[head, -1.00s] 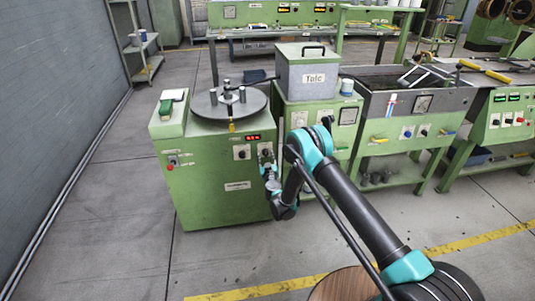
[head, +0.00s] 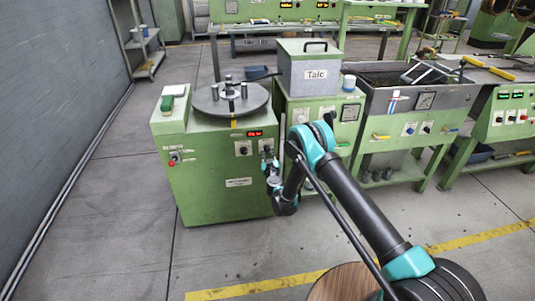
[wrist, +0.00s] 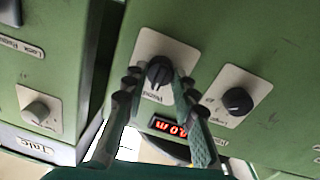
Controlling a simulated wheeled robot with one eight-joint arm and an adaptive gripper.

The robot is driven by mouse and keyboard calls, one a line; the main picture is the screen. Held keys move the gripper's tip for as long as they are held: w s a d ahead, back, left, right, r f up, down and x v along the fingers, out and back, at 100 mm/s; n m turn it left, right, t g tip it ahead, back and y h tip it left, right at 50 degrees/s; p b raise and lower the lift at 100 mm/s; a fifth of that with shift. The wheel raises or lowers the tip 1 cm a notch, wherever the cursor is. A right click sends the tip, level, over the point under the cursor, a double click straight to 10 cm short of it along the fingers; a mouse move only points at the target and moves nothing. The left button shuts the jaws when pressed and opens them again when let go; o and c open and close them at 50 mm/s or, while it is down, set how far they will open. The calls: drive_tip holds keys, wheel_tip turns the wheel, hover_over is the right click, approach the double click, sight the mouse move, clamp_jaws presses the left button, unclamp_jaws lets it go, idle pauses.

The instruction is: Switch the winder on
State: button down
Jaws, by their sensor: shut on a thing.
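The winder (head: 222,195) is a green cabinet with a grey turntable (head: 240,104) on top and a lit red display (head: 255,133). Its front has two dark knobs on pale plates. My gripper (head: 268,155) is at the right-hand plate in the head view, where my arm partly hides it. In the wrist view, which is turned over, my gripper (wrist: 158,78) has its fingertips on either side of a black knob (wrist: 159,70) and is shut on it. The plate's label is partly covered. The other knob (wrist: 237,101) stands free to the right, and the display (wrist: 171,127) lies below.
A green cabinet with a box marked Talc (head: 309,68) stands close to the winder's right, with its own knob (wrist: 38,110) at left in the wrist view. A red button (head: 174,158) is on the winder's left front. The floor (head: 110,235) in front is clear.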

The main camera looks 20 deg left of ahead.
drive_tip(key=m, duration=0.5)
drive_tip(key=shift+m, duration=0.4)
drive_tip(key=m, duration=0.5)
drive_tip(key=shift+d+g, duration=0.1)
drive_tip(key=shift+g, duration=0.2)
drive_tip(key=shift+m, duration=0.4)
drive_tip(key=c, duration=1.2)
unclamp_jaws()
drive_tip(key=shift+r, duration=0.15)
wheel_tip(320, 180, up, 10)
drive_tip(key=shift+f, duration=0.1)
